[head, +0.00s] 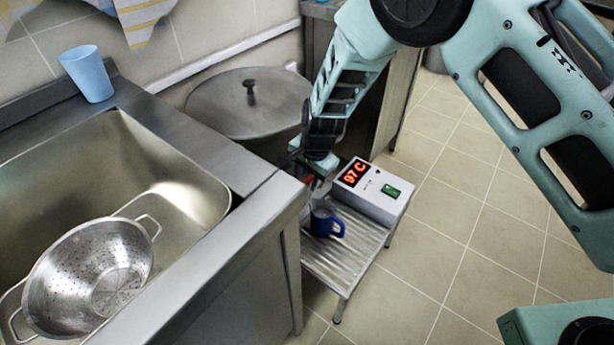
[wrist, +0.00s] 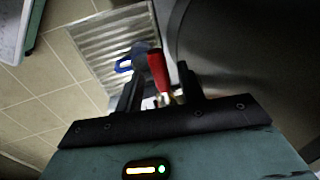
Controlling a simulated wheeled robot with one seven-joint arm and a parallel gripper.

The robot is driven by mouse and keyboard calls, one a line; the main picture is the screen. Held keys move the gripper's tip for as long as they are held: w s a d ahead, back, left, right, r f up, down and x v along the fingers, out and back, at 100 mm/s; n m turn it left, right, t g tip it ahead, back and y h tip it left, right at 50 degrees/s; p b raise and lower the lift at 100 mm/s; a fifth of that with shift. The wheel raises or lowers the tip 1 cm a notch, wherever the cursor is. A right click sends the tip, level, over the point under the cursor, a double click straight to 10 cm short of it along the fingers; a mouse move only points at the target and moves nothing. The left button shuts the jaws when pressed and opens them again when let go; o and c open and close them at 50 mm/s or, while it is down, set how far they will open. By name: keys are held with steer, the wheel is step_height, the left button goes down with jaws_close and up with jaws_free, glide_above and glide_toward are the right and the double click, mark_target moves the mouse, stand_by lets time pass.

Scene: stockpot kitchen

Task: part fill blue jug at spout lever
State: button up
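The blue jug (head: 323,223) stands upright on a ribbed metal stand (head: 345,262), its handle to the right. In the wrist view the jug (wrist: 138,54) is partly hidden behind the red lever (wrist: 157,70), with its blue handle showing. The red lever (head: 309,181) is a small red spot just above the jug in the head view; the spout itself is hard to make out. My gripper (head: 311,172) is at the lever, above the jug. In the wrist view my gripper (wrist: 160,82) has its fingers apart, with the lever between them. The jug's inside is hidden.
A box with a red 97 C display (head: 354,173) and green switch stands behind the jug. A large lidded pot (head: 248,103) is behind left. A steel sink (head: 165,155) with a colander (head: 92,270) and a blue cup (head: 87,74) is left. Tiled floor is free at right.

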jaws_close()
steer(key=d+n, duration=0.1)
steer(key=n, duration=0.1)
steer(key=s+d+n, duration=0.1)
steer(key=n, duration=0.1)
steer(key=shift+d+g, duration=0.2)
steer(key=shift+g, duration=0.2)
steer(key=shift+o, duration=0.2)
jaws_free()
steer(key=shift+r, duration=0.1)
steer(key=s+d+r+p, duration=0.1)
steer(key=d+r+p, duration=0.1)
steer(key=r, duration=1.5)
steer(key=shift+d, duration=0.65)
